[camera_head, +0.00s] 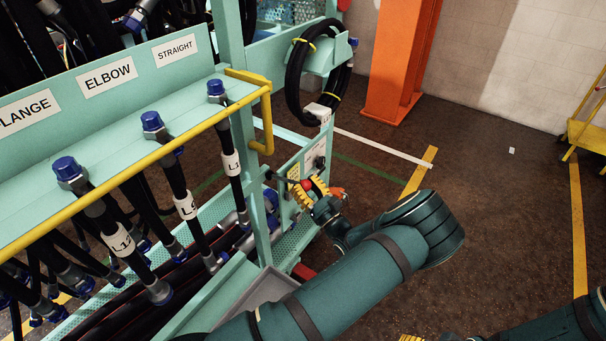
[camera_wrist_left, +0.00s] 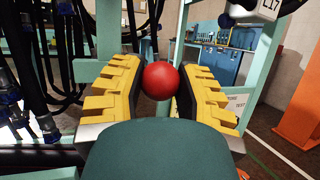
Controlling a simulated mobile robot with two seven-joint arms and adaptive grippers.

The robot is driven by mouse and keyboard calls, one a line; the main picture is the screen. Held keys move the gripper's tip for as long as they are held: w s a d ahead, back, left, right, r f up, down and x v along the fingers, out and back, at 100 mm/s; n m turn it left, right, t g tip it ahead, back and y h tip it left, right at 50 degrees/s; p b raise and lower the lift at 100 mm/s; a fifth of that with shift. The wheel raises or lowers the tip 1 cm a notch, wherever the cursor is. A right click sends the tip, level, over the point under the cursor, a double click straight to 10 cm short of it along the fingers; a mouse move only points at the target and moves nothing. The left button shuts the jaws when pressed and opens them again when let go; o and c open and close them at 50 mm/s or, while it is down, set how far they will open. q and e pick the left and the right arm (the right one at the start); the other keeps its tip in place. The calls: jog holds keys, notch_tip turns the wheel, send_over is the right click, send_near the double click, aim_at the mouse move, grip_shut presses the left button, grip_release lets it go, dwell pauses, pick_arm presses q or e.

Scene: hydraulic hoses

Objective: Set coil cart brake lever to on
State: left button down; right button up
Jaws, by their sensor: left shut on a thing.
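The brake lever ends in a red ball knob (camera_head: 307,184), on the side of the teal coil cart (camera_head: 262,215). A thin dark shaft seems to run left from the knob to the cart. In the left wrist view the red knob (camera_wrist_left: 160,81) sits between the two yellow ribbed fingers. My left gripper (camera_head: 309,189) is shut on the knob. The lever's pivot and any on or off marks there are too small or hidden to read. Only a sliver of yellow, seemingly my right gripper (camera_head: 411,338), shows at the bottom edge of the head view.
A yellow rail (camera_head: 140,160) runs along the cart above hanging hoses with blue caps. A coiled black hose (camera_head: 300,85) hangs behind the lever. An orange post (camera_head: 400,60) stands further back. The floor right of the cart is mostly clear, with painted lines.

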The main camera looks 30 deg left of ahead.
pick_arm(q)
jog(key=shift+s+d+f, duration=0.1)
jog(key=shift+d+f, duration=0.1)
jog(key=shift+f, duration=1.5)
jog(key=shift+f+b, duration=0.1)
jog(key=shift+b, duration=0.2)
